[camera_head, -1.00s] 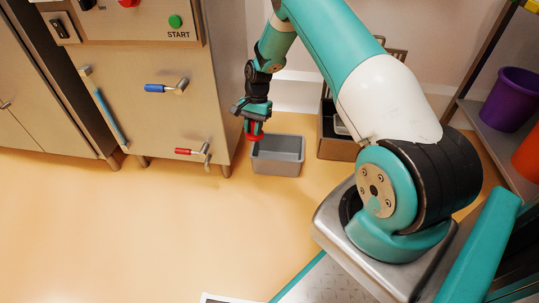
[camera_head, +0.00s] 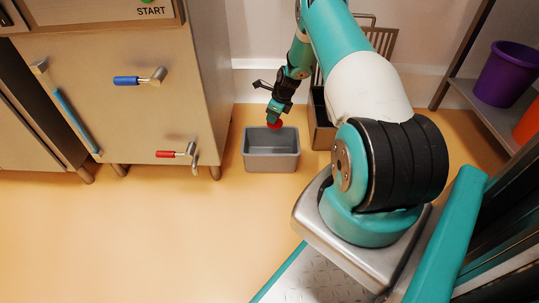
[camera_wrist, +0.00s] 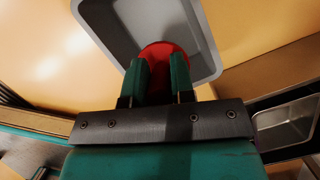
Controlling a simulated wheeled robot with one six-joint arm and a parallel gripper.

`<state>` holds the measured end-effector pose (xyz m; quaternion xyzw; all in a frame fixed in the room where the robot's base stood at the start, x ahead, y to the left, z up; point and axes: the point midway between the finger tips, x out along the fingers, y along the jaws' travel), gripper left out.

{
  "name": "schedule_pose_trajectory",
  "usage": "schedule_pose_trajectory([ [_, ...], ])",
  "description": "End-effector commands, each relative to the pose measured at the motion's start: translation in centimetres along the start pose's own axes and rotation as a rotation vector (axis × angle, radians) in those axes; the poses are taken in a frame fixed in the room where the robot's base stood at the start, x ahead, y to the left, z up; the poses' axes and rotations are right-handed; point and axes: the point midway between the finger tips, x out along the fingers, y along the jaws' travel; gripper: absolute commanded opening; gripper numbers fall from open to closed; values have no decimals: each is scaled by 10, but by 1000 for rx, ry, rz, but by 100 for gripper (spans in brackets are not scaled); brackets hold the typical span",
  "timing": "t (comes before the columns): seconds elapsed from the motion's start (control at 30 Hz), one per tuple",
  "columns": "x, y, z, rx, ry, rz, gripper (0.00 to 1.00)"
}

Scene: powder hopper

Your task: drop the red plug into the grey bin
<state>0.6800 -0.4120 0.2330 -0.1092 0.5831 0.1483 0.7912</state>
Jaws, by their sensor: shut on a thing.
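The red plug (camera_head: 275,124) is held between the fingertips of my gripper (camera_head: 273,115), which is shut on it. In the head view the plug hangs over the back rim area of the grey bin (camera_head: 271,163), which stands on the floor and looks empty. In the wrist view the plug (camera_wrist: 163,52) shows between and beyond my teal fingers (camera_wrist: 160,80), in front of the open inside of the grey bin (camera_wrist: 97,32). The gap in height between plug and bin is hard to judge. The fingers partly hide the plug.
A steel cabinet with a blue handle (camera_head: 139,80) and a red handle (camera_head: 178,154) stands left of the bin. A brown box (camera_head: 320,138) stands close to the bin's right. A shelf with a purple bucket (camera_head: 508,72) is at far right. The floor in front is clear.

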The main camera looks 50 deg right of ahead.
Motion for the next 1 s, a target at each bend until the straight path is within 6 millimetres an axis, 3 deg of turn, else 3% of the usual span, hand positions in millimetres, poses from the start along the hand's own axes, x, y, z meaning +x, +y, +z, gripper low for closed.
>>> schedule_pose_trajectory([
  [0.03,12,0,-4,-1,0,0,0],
  [0.2,27,0,-8,-2,0,0,0],
  [0.53,28,0,-8,-2,0,0,0],
  [0.57,28,0,-8,-2,0,0,30],
  [0.67,28,0,-8,-2,0,1,53],
  [1.0,24,0,-8,-2,0,0,53],
])
